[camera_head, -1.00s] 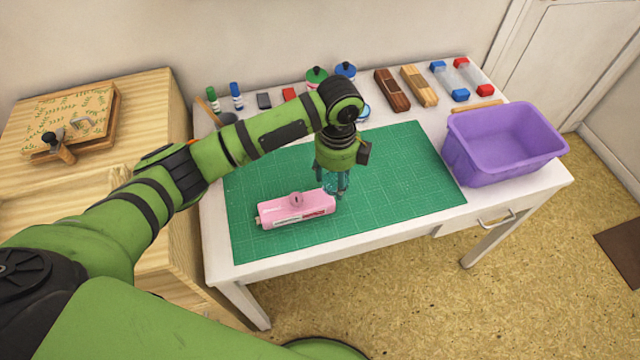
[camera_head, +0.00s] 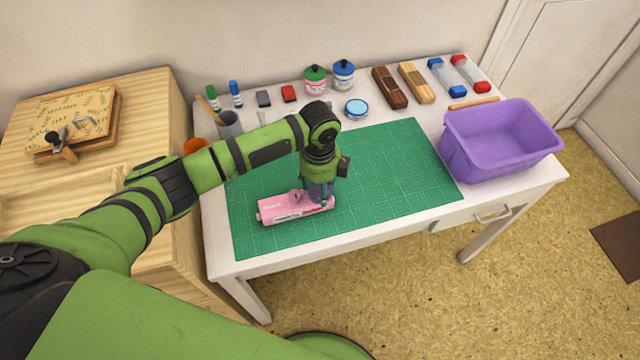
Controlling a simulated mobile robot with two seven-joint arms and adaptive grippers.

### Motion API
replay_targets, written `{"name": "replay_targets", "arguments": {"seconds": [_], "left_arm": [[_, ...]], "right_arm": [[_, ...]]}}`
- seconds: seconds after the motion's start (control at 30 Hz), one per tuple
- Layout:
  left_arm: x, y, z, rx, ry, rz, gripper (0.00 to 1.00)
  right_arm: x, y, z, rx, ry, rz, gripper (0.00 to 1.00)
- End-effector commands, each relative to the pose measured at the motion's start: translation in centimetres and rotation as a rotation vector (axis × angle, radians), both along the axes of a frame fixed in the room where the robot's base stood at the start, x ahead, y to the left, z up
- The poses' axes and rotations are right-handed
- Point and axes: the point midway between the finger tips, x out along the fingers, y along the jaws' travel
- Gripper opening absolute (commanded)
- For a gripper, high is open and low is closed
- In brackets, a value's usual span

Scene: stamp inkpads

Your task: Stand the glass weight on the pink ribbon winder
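The pink ribbon winder (camera_head: 280,208) lies on the green cutting mat (camera_head: 400,170), long and low, with a round pink knob on top and a pale label on its front side. My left gripper (camera_head: 320,200) points down over the winder's right end. My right gripper is out of view.
A purple bin (camera_head: 500,145) stands at the table's right. Along the back are two lidded jars (camera_head: 315,80), a round blue tin (camera_head: 356,108), brown blocks (camera_head: 390,88) and a grey cup (camera_head: 229,125). The mat's right half is clear.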

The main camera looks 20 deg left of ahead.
Motion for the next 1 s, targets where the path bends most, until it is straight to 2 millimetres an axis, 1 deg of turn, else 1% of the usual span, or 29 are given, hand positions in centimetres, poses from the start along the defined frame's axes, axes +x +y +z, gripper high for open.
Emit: {"name": "replay_targets", "arguments": {"seconds": [0.03,0.07,0.37,0.53,0.67,0.9,1.0], "left_arm": [[0.0,0.0,0.0,0.0,0.001,0.0,0.77],[0.0,0.0,0.0,0.0,0.001,0.0,0.81],[0.0,0.0,0.0,0.0,0.001,-0.001,0.81],[0.1,0.0,1.1,0.0,-0.002,-0.001,0.81],[0.0,0.0,3.3,-0.001,-0.004,-0.002,0.81],[0.0,0.0,8.5,-0.001,-0.004,-0.002,0.81],[0.0,0.0,10.2,-0.001,-0.003,0.0,0.81]], "right_arm": [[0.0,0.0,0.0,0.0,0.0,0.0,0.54],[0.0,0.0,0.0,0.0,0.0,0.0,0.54],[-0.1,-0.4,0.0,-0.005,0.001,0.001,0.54],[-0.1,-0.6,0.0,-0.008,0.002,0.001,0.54],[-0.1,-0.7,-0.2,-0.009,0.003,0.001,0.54],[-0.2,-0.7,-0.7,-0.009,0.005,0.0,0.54],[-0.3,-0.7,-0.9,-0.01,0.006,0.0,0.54]]}}
